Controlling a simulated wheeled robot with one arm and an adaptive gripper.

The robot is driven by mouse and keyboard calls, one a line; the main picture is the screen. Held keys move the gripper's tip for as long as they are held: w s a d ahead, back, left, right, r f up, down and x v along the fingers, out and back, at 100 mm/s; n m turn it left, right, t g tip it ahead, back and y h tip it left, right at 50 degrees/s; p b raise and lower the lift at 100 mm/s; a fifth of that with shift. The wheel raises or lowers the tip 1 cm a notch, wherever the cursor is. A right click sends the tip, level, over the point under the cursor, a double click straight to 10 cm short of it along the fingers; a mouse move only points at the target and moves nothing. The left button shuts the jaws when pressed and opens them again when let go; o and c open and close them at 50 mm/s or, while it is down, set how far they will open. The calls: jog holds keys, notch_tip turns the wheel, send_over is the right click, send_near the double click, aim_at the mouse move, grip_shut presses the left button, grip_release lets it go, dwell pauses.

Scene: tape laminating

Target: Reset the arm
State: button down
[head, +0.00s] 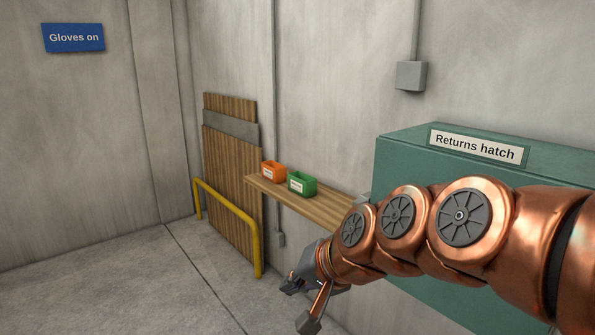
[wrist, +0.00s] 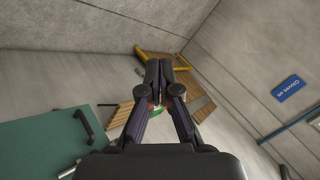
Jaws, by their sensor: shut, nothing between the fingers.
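My gripper (head: 290,288) is at the lower middle of the head view, in front of and below the wooden shelf, at the end of my copper arm. The arm reaches in from the right edge, bent in several joints. In the wrist view the two dark fingers of my gripper (wrist: 159,66) lie side by side, closed and empty. The gripper touches nothing that I can see.
A wooden shelf (head: 325,204) carries an orange bin (head: 273,172) and a green bin (head: 302,184). A teal returns hatch (head: 400,155) stands right, partly behind my arm. A yellow rail (head: 230,222) guards wooden boards (head: 228,190). The floor (head: 120,285) at left is clear.

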jog(key=s+d+f+n+g+h, duration=0.1)
jog(key=s+d+f+g+h, duration=0.1)
jog(key=s+d+f, duration=0.2)
jog(key=s+d+f+n+g+h, duration=0.1)
jog(key=s+d+f+g+h, duration=0.1)
jog(key=s+d+f, duration=0.3)
jog(key=s+d+f+g+h, duration=0.2)
jog(key=s+d+f, duration=0.3)
jog(key=s+d, duration=0.5)
jog(key=s+g, duration=0.1)
jog(key=s, duration=0.4)
jog(key=shift+s+f+n+g, duration=0.25)
jog(key=shift+n+g, duration=0.05)
jog(key=shift+n, duration=0.1)
